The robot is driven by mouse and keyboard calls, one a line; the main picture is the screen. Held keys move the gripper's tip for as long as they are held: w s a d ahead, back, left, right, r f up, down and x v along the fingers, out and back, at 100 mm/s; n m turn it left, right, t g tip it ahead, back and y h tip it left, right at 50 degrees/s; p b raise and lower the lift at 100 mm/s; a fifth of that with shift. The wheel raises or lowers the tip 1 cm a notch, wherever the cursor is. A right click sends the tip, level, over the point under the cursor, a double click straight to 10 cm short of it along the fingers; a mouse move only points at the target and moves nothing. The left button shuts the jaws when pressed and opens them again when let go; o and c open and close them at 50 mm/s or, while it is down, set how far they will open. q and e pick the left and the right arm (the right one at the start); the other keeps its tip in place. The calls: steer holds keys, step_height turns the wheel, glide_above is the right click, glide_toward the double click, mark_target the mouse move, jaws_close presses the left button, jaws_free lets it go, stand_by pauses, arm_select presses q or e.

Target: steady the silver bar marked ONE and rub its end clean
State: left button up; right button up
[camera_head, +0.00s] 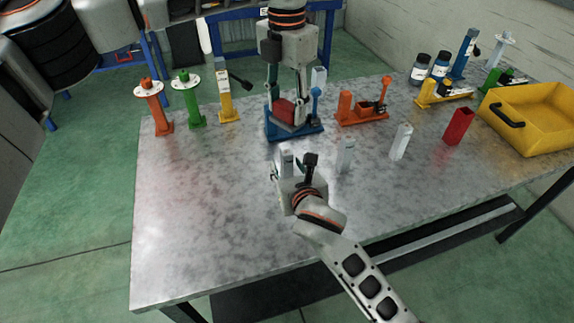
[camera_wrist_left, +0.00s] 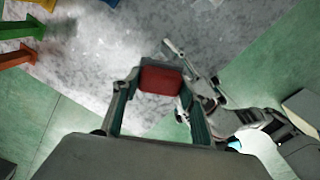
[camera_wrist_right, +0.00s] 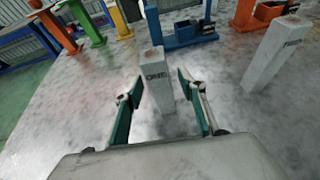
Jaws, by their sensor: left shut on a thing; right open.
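The silver bar marked ONE (camera_wrist_right: 157,85) stands upright on the metal table in the right wrist view, with a brownish patch on its top end. It also shows in the head view (camera_head: 287,158), partly hidden by my right gripper. My right gripper (camera_wrist_right: 158,95) is open, with one finger on each side of the bar and visible gaps. My left gripper (camera_head: 289,116) is shut on a red block-like thing (camera_wrist_left: 160,80), which also shows in the head view (camera_head: 284,110). It is over or in front of the blue fixture; I cannot tell its exact height.
Two other silver bars (camera_head: 346,153) (camera_head: 401,142) stand right of my right gripper. A red holder (camera_head: 459,126) and yellow bin (camera_head: 545,112) stand farther right. Orange, green and yellow stands line the back left. The table's (camera_head: 190,230) front left is clear.

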steer(key=shift+w+a+f, duration=0.1)
steer(key=shift+w+f, duration=0.1)
steer(key=shift+w, duration=0.3)
jaws_close()
